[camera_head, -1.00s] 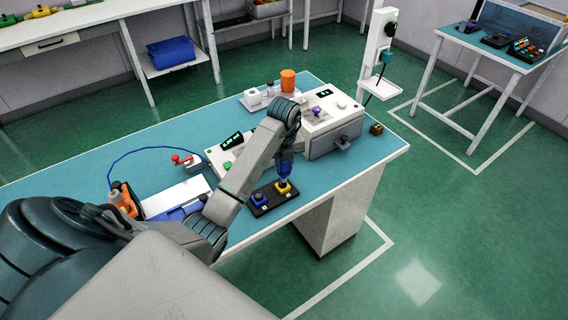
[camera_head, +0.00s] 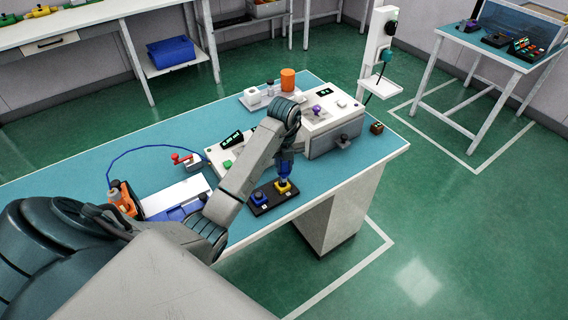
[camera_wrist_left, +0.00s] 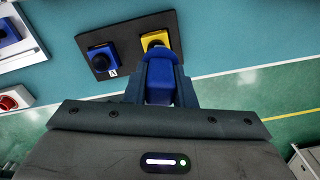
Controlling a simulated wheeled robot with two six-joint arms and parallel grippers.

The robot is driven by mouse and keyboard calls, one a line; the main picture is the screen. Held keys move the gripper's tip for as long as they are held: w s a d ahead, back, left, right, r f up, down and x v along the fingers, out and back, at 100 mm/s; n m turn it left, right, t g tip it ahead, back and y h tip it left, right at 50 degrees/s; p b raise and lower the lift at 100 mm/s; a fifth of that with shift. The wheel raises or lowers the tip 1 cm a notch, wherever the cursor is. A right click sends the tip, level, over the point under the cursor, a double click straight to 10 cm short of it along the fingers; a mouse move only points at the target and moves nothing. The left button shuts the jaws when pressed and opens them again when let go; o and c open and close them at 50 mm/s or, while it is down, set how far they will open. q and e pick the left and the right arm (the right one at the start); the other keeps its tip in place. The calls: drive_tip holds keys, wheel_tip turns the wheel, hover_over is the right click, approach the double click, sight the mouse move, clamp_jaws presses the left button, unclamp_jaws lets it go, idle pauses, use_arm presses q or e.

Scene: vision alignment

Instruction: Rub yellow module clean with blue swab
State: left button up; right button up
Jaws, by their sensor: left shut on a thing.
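The yellow module (camera_head: 282,189) sits on a black plate (camera_head: 262,208) near the table's front edge, to the right of a blue module (camera_head: 259,198). In the left wrist view the yellow module (camera_wrist_left: 156,39) is partly covered by the blue swab (camera_wrist_left: 160,80). My left gripper (camera_head: 286,168) is shut on the swab and points down right above the yellow module. The swab's tip is hidden, so I cannot tell for sure whether it touches. My right gripper is not in view.
A white device with a grey box (camera_head: 335,138) stands behind my left gripper. A white tray with an orange cup (camera_head: 288,79) is at the back. An orange tool (camera_head: 122,198) with a blue cable lies at the left. The table's right end is mostly clear.

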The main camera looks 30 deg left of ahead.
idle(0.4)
use_arm(q)
drive_tip(key=shift+s, duration=0.2)
drive_tip(key=shift+s+a+p, duration=0.15)
drive_tip(key=shift+s+p, duration=0.2)
drive_tip(key=shift+w, duration=0.1)
drive_tip(key=shift+w+b, duration=0.3)
drive_tip(key=shift+w, duration=0.1)
drive_tip(key=shift+s, duration=0.15)
